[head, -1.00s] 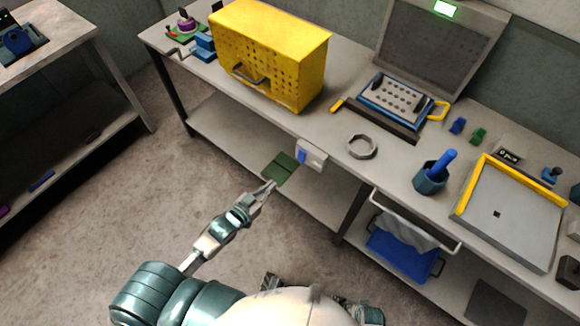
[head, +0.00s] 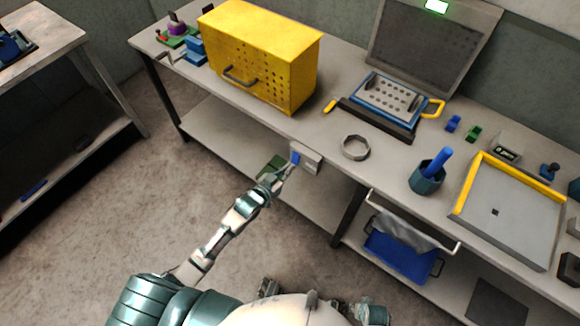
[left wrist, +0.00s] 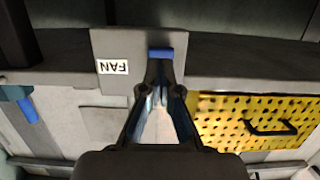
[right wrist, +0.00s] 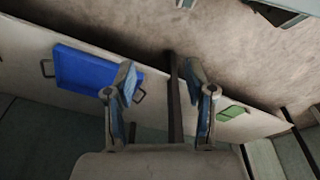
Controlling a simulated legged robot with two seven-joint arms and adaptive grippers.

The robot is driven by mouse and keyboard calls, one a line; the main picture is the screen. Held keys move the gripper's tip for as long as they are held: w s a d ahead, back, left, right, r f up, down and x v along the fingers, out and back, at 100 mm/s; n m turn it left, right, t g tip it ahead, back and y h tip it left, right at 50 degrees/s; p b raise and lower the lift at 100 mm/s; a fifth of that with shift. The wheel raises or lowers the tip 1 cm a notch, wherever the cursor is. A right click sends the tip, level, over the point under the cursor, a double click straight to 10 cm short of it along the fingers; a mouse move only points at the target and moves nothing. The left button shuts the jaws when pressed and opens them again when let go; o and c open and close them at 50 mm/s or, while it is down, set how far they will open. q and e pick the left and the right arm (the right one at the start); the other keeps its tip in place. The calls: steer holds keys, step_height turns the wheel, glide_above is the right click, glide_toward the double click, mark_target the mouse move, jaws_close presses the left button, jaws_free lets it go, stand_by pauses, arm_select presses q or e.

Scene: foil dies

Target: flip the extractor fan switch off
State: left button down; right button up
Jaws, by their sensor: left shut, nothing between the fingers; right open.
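The fan switch is a grey box (head: 308,160) on the bench's front edge, with a blue toggle (head: 295,157) on its left part. In the left wrist view the box carries an upside-down FAN label (left wrist: 112,67), and the blue toggle (left wrist: 160,53) lies just beyond my fingertips. My left gripper (head: 286,171) is shut and empty, its tips close to the toggle; I cannot tell whether they touch. A dark upright panel (head: 425,50) at the back bears a lit green indicator (head: 437,6). My right gripper (right wrist: 158,80) is open and empty, away from the switch.
A yellow perforated cabinet (head: 262,50) stands on the bench left of the switch. A grey ring (head: 355,147) and a cup (head: 426,180) stand to the right. A green pad (head: 272,165) lies on the lower shelf.

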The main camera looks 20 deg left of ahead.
arm_select(q)
steer(key=shift+x, duration=0.8)
steer(key=shift+d, duration=0.1)
arm_select(e)
steer(key=shift+w+r, duration=0.15)
steer(key=shift+r, duration=0.2)
arm_select(q)
steer(key=shift+s, duration=0.1)
steer(key=shift+f+b, duration=0.15)
steer(key=shift+b, duration=0.2)
steer(key=shift+w+f+t+b, duration=0.1)
steer(key=shift+w+t+b, duration=0.15)
steer(key=shift+t+b, duration=0.2)
arm_select(e)
steer(key=r, duration=0.3)
steer(key=shift+w+r, duration=0.2)
steer(key=shift+w, duration=0.05)
